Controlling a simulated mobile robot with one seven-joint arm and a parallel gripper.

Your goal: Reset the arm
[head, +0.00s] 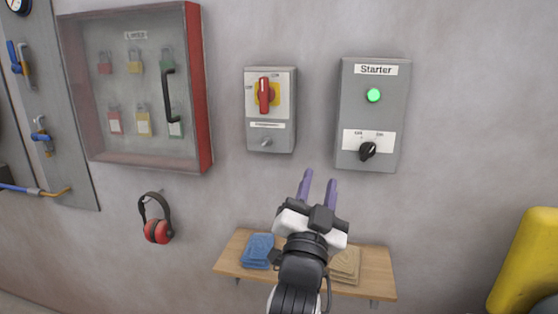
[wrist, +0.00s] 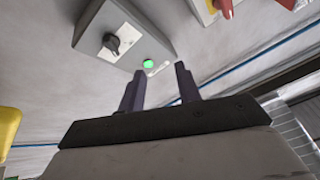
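My gripper (head: 319,187) is raised in front of the wall, below and between the red-handled switch box and the Starter box. Its two purple fingers are apart, with nothing between them. In the wrist view my gripper (wrist: 160,88) also shows open and empty. The grey Starter box (head: 372,120) has a lit green lamp (head: 373,95) and a black knob (head: 367,151). It also shows in the wrist view (wrist: 98,30), beyond the fingers. The grey switch box (head: 270,137) carries a red rotary handle (head: 264,95), which stands upright.
A wooden shelf (head: 228,262) with blue cloths (head: 258,250) and tan cloths (head: 345,264) is partly behind my arm. A red-framed padlock cabinet (head: 196,90) and hanging red earmuffs (head: 157,230) are at left. A yellow object (head: 530,262) stands at lower right.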

